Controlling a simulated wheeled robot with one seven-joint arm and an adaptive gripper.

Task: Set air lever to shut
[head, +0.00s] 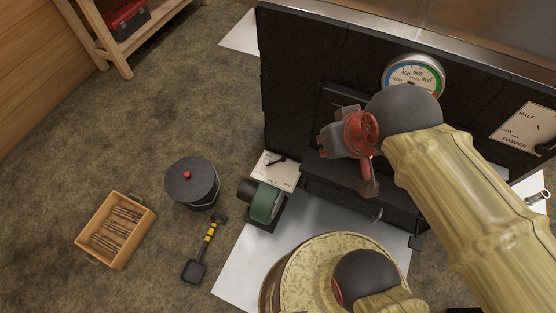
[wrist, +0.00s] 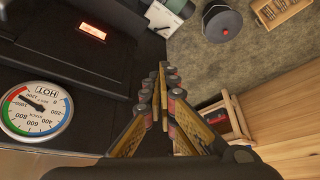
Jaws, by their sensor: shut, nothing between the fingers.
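A small white plate with a black lever (head: 276,161) sits low at the left front of the black evaporator, beside the green blower; I take it to be the air lever. In the wrist view the plate with its lever (wrist: 165,15) shows at the top, beyond my fingertips. Its lettering is too small to read surely, so I cannot tell the setting. My gripper (wrist: 164,72) is shut and empty, apart from the lever. In the head view my wrist hangs before the evaporator front, right of and above the plate; the fingertips are hard to make out there.
A damper plate (head: 522,127) with its own black lever is on the right of the front. A round gauge (head: 413,77) sits on the front.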

